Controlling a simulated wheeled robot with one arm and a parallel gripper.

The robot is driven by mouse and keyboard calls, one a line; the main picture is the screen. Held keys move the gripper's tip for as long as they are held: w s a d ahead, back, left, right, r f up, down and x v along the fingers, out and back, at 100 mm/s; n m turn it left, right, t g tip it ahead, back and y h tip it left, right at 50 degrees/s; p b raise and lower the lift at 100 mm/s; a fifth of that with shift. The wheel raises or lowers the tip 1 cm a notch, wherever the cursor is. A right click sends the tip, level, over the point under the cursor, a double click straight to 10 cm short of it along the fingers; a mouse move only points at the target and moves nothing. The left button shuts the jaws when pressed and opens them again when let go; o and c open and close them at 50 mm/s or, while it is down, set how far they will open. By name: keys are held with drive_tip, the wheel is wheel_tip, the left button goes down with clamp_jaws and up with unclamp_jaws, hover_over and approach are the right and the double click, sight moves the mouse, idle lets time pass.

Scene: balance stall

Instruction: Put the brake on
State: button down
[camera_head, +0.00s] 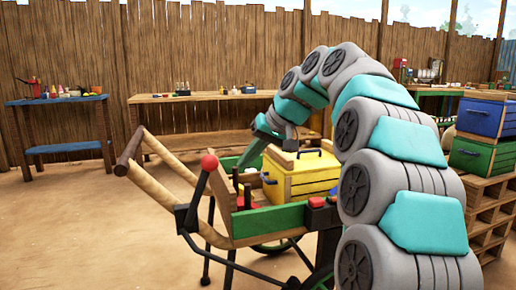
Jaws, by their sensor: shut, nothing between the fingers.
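A wooden handcart (270,222) with green side boards stands in the middle. A dark lever (196,192) with a red ball knob (209,162) rises at its near left side, close to the long wooden handles (165,165). The lever leans up and to the right. This looks like the brake, but its lower linkage is hard to make out. My teal and grey arm arches in from the right. My gripper (250,154) points down over the cart, right of the red knob and apart from it in the picture. It looks shut and empty; its fingertips are small and unclear.
A yellow crate (312,176) sits on the cart, close to my gripper. Blue and green crates (484,118) stand on pallets at right. Open sandy ground (70,235) lies at left.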

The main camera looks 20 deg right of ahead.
drive_tip(key=a, duration=0.2)
drive_tip(key=w+a, duration=0.1)
drive_tip(key=a, duration=0.1)
drive_tip(key=shift+a+r, duration=0.1)
drive_tip(key=shift+r, duration=0.05)
drive_tip(key=a+r+n+h+p, duration=0.2)
drive_tip(key=a+h+p, duration=0.6)
drive_tip(key=a, duration=0.8)
drive_tip(key=shift+r+p, duration=0.4)
drive_tip(key=shift+p, duration=0.1)
